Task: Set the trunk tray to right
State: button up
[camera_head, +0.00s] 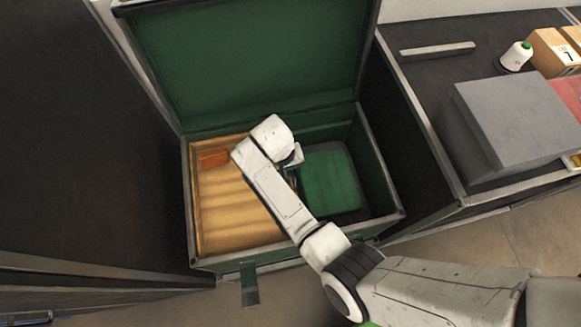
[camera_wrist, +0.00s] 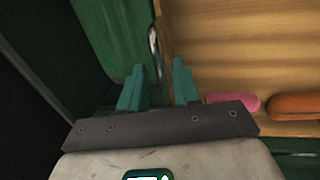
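The tan trunk tray (camera_head: 225,215) lies in the left part of the open green trunk (camera_head: 383,185); it also shows at the right in the wrist view (camera_wrist: 240,55). A small metal pull (camera_wrist: 154,42) sits on the tray's near side edge. My gripper (camera_wrist: 159,68) is open, with its teal fingers on either side of the pull's lower end. No grip on it shows. In the head view my arm hides most of the gripper. A folded green cloth (camera_head: 330,183) lies lower in the trunk's right part, and shows in the wrist view (camera_wrist: 112,35).
A brown block (camera_head: 213,158) and, in the wrist view, a pink piece (camera_wrist: 235,103) lie in the tray. The trunk lid (camera_head: 250,60) stands open behind. To the right, a dark counter (camera_head: 425,85) carries a grey box (camera_head: 520,125), a thread cone (camera_head: 515,56) and cartons (camera_head: 553,50).

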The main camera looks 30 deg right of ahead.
grip_shut()
jog(key=shift+d, duration=0.1)
dwell(0.4)
jog(key=s+d+p, duration=0.1)
jog(key=s+d, duration=0.1)
jog(key=d, duration=0.6)
jog(key=s+d+p, duration=0.1)
jog(key=s+d, duration=0.2)
jog(key=d, duration=0.6)
jog(key=s+d+p, duration=0.1)
jog(key=s+d, duration=0.2)
jog(key=d, duration=0.5)
jog(key=shift+s+d+p, duration=0.2)
jog(key=shift+d+p, duration=0.1)
jog(key=shift+d, duration=0.1)
jog(key=shift+r, duration=0.1)
jog(key=shift+o, duration=0.3)
grip_release()
jog(key=shift+d, duration=0.2)
jog(key=shift+o, duration=0.6)
jog(key=shift+a, duration=0.1)
notch_tip(320, 180, up, 10)
jog(key=a, duration=0.2)
jog(key=shift+w+r+p, duration=0.25)
jog(key=shift+w+p, duration=0.05)
jog(key=shift+p, duration=0.15)
